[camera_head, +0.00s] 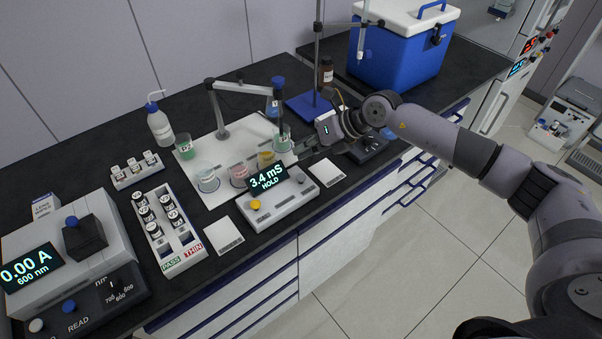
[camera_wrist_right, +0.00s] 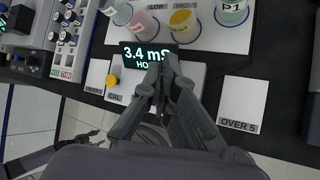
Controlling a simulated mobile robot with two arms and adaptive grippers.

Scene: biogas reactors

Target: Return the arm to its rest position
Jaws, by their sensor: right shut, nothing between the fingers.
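My right arm (camera_head: 485,160) reaches in from the right over the bench. Its gripper (camera_head: 302,149) is shut and empty, above the bench just behind the right end of the conductivity meter (camera_head: 275,203). In the right wrist view the shut fingertips (camera_wrist_right: 164,62) lie in front of the meter's display (camera_wrist_right: 146,54), which reads 3.4 mS HOLD. I cannot tell whether the fingers touch anything.
A white mat (camera_head: 208,140) holds several cups and a probe stand (camera_head: 221,131). A blue cooler (camera_head: 398,50) and a rod stand (camera_head: 316,60) are behind the arm. A vial rack (camera_head: 182,242) and photometer (camera_head: 95,275) stand left. The floor (camera_head: 440,260) in front is clear.

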